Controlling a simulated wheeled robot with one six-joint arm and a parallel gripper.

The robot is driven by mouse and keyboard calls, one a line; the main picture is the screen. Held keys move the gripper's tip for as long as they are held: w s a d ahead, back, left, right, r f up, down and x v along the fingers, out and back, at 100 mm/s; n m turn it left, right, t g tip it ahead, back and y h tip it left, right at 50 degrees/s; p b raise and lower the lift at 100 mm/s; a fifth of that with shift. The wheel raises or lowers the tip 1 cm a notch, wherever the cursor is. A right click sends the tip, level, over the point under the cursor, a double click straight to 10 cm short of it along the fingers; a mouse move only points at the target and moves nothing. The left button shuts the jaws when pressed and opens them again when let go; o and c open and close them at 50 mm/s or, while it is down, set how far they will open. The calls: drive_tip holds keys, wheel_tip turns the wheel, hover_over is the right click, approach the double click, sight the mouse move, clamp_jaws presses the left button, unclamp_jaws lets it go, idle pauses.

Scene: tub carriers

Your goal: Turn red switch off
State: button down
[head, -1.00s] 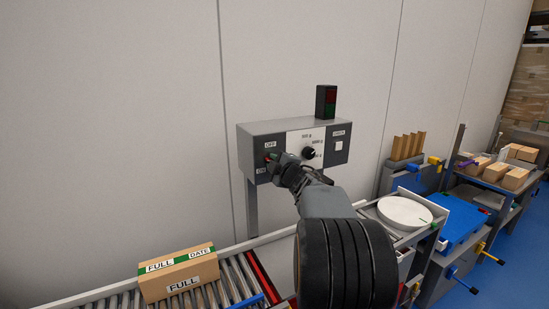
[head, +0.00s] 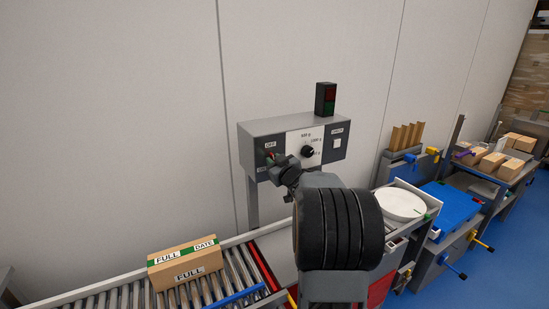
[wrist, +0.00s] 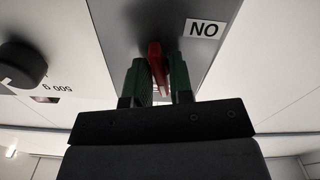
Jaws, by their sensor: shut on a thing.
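The red switch (wrist: 156,62) is a small red lever on the grey control box. In the wrist view it stands between the two green-tipped fingers of my gripper (wrist: 157,75), which is shut on it. An upside-down ON label (wrist: 204,29) is beside it. In the head view my gripper (head: 271,160) is at the left part of the control box (head: 260,128), just below the OFF label (head: 270,145). Only a sliver of the red switch (head: 269,153) shows there, and my gripper hides most of it.
A black dial (head: 308,152) and a white button (head: 338,143) are on the same box. A dark red-green lamp (head: 326,99) stands on top. Below are a roller conveyor with a FULL carton (head: 185,263) and a round white plate (head: 401,205).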

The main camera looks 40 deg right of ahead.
drive_tip(key=shift+m+p, duration=0.6)
drive_tip(key=shift+m, duration=1)
drive_tip(key=c, duration=1)
unclamp_jaws()
drive_tip(key=s+a+b, duration=0.2)
drive_tip(key=s, duration=1.1)
drive_tip(key=shift+s+b, duration=0.35)
drive_tip(key=shift+s, duration=0.05)
